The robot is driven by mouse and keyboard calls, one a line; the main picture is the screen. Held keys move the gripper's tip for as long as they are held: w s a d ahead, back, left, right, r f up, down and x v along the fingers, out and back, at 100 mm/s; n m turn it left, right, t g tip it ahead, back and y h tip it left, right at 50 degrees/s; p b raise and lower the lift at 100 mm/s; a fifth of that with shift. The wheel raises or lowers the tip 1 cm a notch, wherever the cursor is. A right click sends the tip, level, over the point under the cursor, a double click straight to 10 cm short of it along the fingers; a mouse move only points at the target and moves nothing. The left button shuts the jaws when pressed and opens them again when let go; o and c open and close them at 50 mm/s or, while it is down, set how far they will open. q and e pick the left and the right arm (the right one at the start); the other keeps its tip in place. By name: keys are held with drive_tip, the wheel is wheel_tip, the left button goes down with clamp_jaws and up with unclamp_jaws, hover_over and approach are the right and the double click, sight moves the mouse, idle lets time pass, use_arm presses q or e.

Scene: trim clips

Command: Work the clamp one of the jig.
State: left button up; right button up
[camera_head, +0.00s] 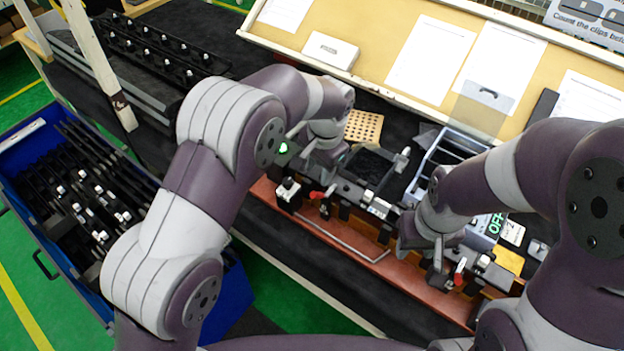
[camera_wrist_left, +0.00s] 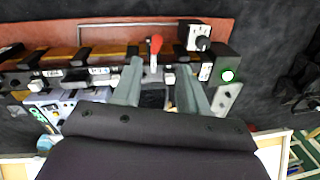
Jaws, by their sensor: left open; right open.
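The jig (camera_head: 345,236) is a long reddish-brown base with black fixtures, running across the middle of the head view. A toggle clamp with a red handle (camera_head: 318,195) stands near its left end; the handle is upright in the left wrist view (camera_wrist_left: 155,46). A second red-handled clamp (camera_head: 460,267) is near the right end. I cannot read which is numbered one. My left gripper (camera_head: 318,165) is open above the left part; its fingers (camera_wrist_left: 160,92) straddle a dark block just short of the red handle, apart from it. My right gripper (camera_head: 438,250) is open beside the right clamp, fingertips partly hidden.
A lit green button (camera_head: 283,147) is at the jig's left end, near a black knob (camera_wrist_left: 203,43). A blue crate (camera_head: 45,258) of dark trim parts stands left. A sloped board (camera_head: 390,45) with papers rises behind. A grey tray (camera_head: 428,160) sits behind the jig.

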sight(315, 196)
use_arm(q)
drive_tip(key=f+p, duration=0.1)
drive_tip(key=f, duration=0.2)
drive_tip(key=f+p, duration=0.1)
drive_tip(key=f, duration=0.3)
drive_tip(key=w+a+f+p, duration=0.1)
drive_tip(key=f+p, duration=0.1)
drive_tip(key=f, duration=0.1)
drive_tip(key=shift+f, duration=0.15)
drive_tip(key=shift+s+d, duration=0.1)
drive_tip(key=shift+s, duration=0.1)
drive_tip(key=shift+s+d, duration=0.15)
drive_tip(key=shift+s, duration=0.3)
drive_tip(key=shift+w, duration=0.2)
drive_tip(key=c, duration=0.7)
drive_tip(key=shift+w, duration=0.1)
clamp_jaws()
use_arm(e)
drive_tip(key=r, duration=0.4)
drive_tip(key=shift+s+d+r, duration=0.1)
drive_tip(key=shift+s+d, duration=0.05)
drive_tip(key=shift+s, duration=0.25)
